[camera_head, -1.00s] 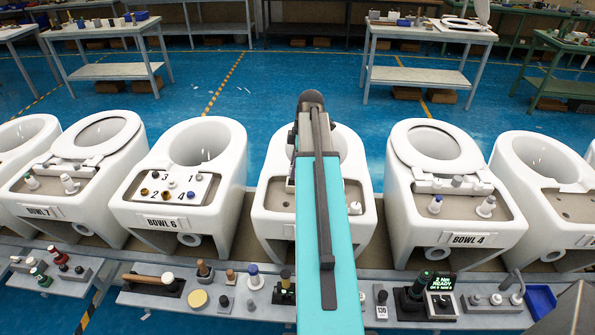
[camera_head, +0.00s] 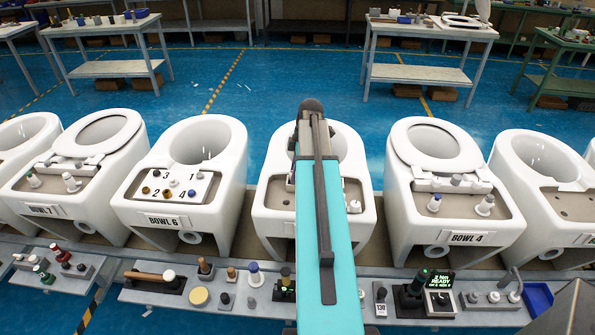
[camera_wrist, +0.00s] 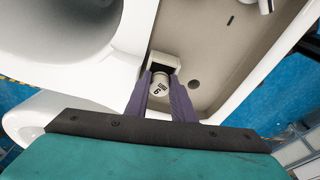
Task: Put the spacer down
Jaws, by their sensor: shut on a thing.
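The spacer (camera_wrist: 161,83) is a short whitish cylinder with a dark "6" on its end face. In the wrist view it sits between the two dark purple fingers of my gripper (camera_wrist: 161,76), which are shut on it. It is over the beige recessed deck of the middle bowl (camera_wrist: 214,55), close to a small white raised block (camera_wrist: 165,61). I cannot tell whether the spacer touches the deck. In the head view my arm covers the gripper and the spacer; the middle bowl (camera_head: 268,200) shows on both sides of it.
A white post (camera_head: 354,206) stands on the deck right of my arm. A dark hole (camera_wrist: 194,84) lies right of the spacer. Bowl 6 (camera_head: 135,208) and bowl 4 (camera_head: 405,215) flank this bowl. A grey tool shelf (camera_head: 225,300) runs along the front.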

